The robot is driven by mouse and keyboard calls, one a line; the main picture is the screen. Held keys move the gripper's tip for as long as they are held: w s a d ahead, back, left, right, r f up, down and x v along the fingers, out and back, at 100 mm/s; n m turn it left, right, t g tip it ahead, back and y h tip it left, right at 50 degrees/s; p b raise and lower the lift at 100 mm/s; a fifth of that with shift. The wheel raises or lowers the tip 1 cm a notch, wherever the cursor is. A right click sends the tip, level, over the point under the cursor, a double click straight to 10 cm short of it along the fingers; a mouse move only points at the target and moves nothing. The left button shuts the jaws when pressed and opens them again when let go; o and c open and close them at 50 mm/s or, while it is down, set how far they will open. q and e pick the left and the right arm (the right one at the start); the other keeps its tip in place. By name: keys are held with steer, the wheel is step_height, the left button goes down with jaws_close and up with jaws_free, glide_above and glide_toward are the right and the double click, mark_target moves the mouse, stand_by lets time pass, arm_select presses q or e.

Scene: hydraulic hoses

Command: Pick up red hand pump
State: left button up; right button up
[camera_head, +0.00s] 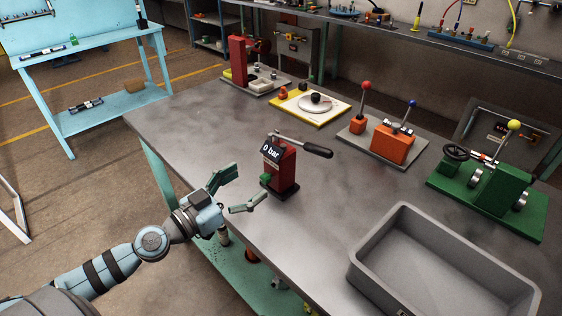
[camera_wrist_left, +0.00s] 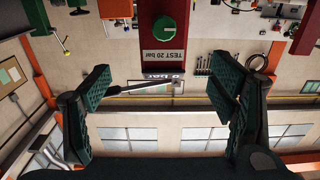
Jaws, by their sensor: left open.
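The red hand pump (camera_head: 286,172) stands upright on the grey workbench near its left edge, with a "0 bar" display on top. Its lever with a black grip points right, and a green knob is low on its front. In the left wrist view the pump (camera_wrist_left: 182,12) appears at the top, with the green knob and a "TEST 20 bar" label. My left gripper (camera_head: 246,186) is open and empty, just left of the pump at its front. In the left wrist view its fingers (camera_wrist_left: 160,85) are spread wide, with the pump beyond them. My right gripper is not in view.
A grey bin (camera_head: 362,268) sits at the front right. A green valve rig (camera_head: 490,195), an orange lever unit (camera_head: 393,150), a yellow-based plate (camera_head: 335,118) and a red press (camera_head: 238,62) line the back. The bench is clear around the pump.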

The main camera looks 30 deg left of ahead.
mark_target(271, 164)
arm_select(q)
steer(key=w+p, duration=0.1)
steer(key=w+r+p, duration=0.1)
steer(key=w+d+p, duration=0.1)
steer(key=shift+w+r, duration=0.2)
steer(key=shift+w, duration=0.1)
steer(key=w, duration=0.1)
steer(key=w+d+f+p, duration=0.1)
steer(key=shift+w+d, duration=0.15)
steer(key=shift+w, duration=0.25)
steer(key=p+x, duration=0.1)
steer(key=x, duration=0.1)
steer(key=p+x, duration=0.1)
steer(key=x, duration=0.2)
steer(key=shift+a, duration=0.25)
steer(key=shift+w, duration=0.15)
jaws_close()
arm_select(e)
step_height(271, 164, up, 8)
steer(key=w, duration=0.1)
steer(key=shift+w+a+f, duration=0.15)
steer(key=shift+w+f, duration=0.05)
arm_select(q)
step_height(271, 164, up, 20)
steer(key=p, duration=1)
steer(key=shift+p, duration=0.4)
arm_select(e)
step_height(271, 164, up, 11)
